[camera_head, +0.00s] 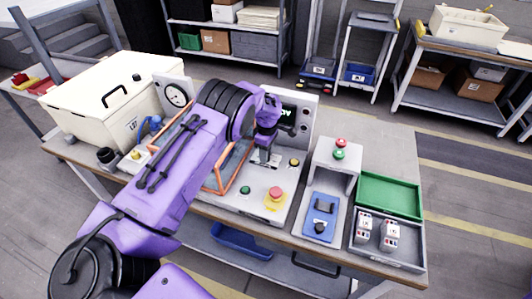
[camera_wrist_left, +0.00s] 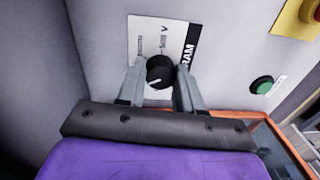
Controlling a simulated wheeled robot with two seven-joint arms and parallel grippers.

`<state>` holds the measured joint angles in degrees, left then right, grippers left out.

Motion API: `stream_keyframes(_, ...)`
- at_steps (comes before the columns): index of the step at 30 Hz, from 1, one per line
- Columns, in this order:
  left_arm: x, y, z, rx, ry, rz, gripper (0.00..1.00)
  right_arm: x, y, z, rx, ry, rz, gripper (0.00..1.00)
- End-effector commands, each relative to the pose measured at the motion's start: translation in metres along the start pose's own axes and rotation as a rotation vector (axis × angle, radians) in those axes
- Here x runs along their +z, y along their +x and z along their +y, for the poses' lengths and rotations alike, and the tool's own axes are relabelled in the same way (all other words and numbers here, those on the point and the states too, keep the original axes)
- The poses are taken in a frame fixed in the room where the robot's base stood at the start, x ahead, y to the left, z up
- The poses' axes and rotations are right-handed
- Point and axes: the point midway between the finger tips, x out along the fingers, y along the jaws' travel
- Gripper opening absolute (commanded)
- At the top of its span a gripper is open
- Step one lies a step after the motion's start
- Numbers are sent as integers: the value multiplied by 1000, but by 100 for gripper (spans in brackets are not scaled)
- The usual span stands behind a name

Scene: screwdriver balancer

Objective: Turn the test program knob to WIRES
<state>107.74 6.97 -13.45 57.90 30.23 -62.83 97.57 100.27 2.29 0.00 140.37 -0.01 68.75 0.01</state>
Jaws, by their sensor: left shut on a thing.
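The test program knob (camera_wrist_left: 160,70) is a round black knob with a pale pointer line. It sits on a white label (camera_wrist_left: 146,42) with small print and a black strip, partly readable as "RAM". My left gripper (camera_wrist_left: 160,74) has a grey finger on each side of the knob and is shut on it in the left wrist view. In the head view the left gripper (camera_head: 265,153) reaches down to the grey test machine (camera_head: 255,200), and the knob is hidden there. I cannot read which position the pointer marks. My right gripper is in neither view.
A red mushroom button on yellow (camera_head: 275,197) and a green button (camera_head: 245,190) are close by on the machine. An orange frame (camera_head: 222,178) stands at its left. A stand with red and green buttons (camera_head: 340,150) and a green-and-grey tray (camera_head: 390,195) are to the right.

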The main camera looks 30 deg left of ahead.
Motion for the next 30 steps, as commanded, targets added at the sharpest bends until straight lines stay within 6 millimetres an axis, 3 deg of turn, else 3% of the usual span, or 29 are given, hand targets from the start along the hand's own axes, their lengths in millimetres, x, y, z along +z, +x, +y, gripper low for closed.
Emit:
stream_keyframes(8,0,-1,1,2,1,1,5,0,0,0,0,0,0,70)
stream_keyframes(9,0,-1,1,2,1,1,38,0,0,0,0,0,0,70)
stream_keyframes(11,0,-1,1,2,1,1,58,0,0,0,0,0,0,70)
stream_keyframes(12,0,-1,1,2,1,1,61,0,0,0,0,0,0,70)
stream_keyframes(20,0,-1,0,1,1,0,61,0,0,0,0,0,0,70)
stream_keyframes(23,0,-10,1,4,1,0,61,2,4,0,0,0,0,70)
stream_keyframes(30,0,-65,2,7,2,0,61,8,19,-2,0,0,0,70)
